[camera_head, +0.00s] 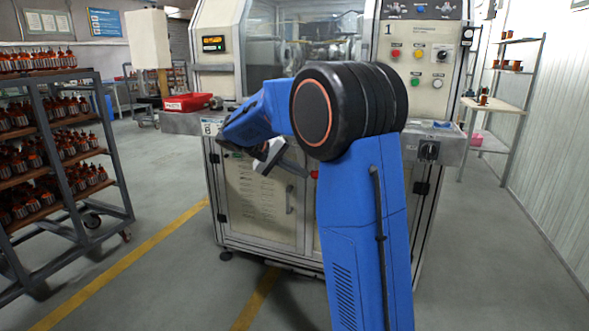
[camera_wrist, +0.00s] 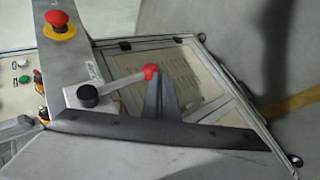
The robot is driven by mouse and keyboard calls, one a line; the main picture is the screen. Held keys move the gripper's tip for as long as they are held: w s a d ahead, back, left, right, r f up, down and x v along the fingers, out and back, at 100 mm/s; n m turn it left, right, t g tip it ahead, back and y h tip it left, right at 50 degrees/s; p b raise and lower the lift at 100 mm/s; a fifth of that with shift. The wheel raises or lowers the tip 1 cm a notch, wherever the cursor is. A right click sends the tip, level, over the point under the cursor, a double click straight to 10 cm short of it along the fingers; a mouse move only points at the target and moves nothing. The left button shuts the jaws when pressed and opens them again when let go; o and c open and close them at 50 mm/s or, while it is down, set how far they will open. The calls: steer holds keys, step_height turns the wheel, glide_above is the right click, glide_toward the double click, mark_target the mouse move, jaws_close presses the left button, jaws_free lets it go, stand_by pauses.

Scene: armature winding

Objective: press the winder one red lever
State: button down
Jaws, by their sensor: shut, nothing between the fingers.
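The winder one machine (camera_head: 262,200) stands in front of me, marked with a "1" on its upper panel. Its lever ends in a red ball (camera_wrist: 151,72); a pale bar joins the ball to a black pivot (camera_wrist: 87,95). In the head view the red ball (camera_head: 314,174) shows just at the left edge of my blue arm. My gripper (camera_wrist: 156,82) is shut and empty, its grey fingertips right at the red ball in the wrist view. I cannot tell whether they touch it. In the head view my gripper (camera_head: 272,153) is partly hidden by my arm.
A red emergency stop (camera_wrist: 57,20) on a yellow base sits on the machine's ledge near the lever. A red tray (camera_head: 187,102) lies on the ledge at left. A rack of parts (camera_head: 75,150) stands at left, a shelf (camera_head: 500,105) at right. Floor between is clear.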

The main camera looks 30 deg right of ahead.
steer(key=shift+s+d+f+n+g+h, duration=0.2)
steer(key=shift+s+d+g+h, duration=0.15)
steer(key=shift+s+d+h, duration=0.25)
steer(key=shift+s+d+f+n+g+h, duration=0.1)
steer(key=shift+s+d+n+g+h, duration=0.2)
steer(key=shift+s, duration=0.35)
steer(key=shift+d, duration=0.1)
